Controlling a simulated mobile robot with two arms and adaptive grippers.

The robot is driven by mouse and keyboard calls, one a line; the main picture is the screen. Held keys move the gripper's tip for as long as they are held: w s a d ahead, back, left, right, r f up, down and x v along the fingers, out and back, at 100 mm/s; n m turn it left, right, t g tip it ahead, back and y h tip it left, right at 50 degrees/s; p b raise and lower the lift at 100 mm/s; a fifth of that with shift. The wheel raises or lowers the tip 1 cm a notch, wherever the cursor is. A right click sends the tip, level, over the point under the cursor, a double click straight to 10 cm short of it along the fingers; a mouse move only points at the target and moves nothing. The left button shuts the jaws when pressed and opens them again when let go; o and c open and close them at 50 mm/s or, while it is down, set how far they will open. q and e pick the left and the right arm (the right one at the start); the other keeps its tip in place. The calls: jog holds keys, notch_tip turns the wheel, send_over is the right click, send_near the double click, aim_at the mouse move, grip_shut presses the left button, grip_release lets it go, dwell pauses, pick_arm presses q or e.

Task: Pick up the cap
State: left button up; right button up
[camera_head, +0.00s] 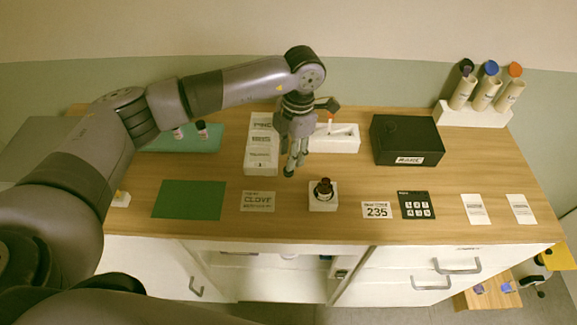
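No loose cap can be made out for certain. A small brown bottle (325,195) with a dark top stands in a white square holder (323,205) near the front middle of the table; whether that top is a separate cap is too small to tell. My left gripper (294,168) points down above the table, behind and left of the bottle and apart from it. Its fingers look close together, but their gap is unclear and I see nothing between them. It partly covers the left end of a white tray (345,142). My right gripper is not in view.
A black box (405,140) stands right of the tray. White racks with labels (262,130) stand left of my gripper. Tubes with coloured tops (488,90) stand back right. A green mat (188,200), a 235 card (377,210) and a keypad (417,205) lie in front.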

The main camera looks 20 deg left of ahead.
pick_arm(q)
jog(key=shift+f+p, duration=0.3)
jog(key=shift+p, duration=0.05)
notch_tip(320, 180, down, 5)
jog(key=shift+s+a+r+p, duration=0.1)
jog(key=shift+r+p, duration=0.1)
jog(key=shift+p, duration=1.05)
jog(key=shift+c, duration=0.5)
jog(key=c, duration=0.4)
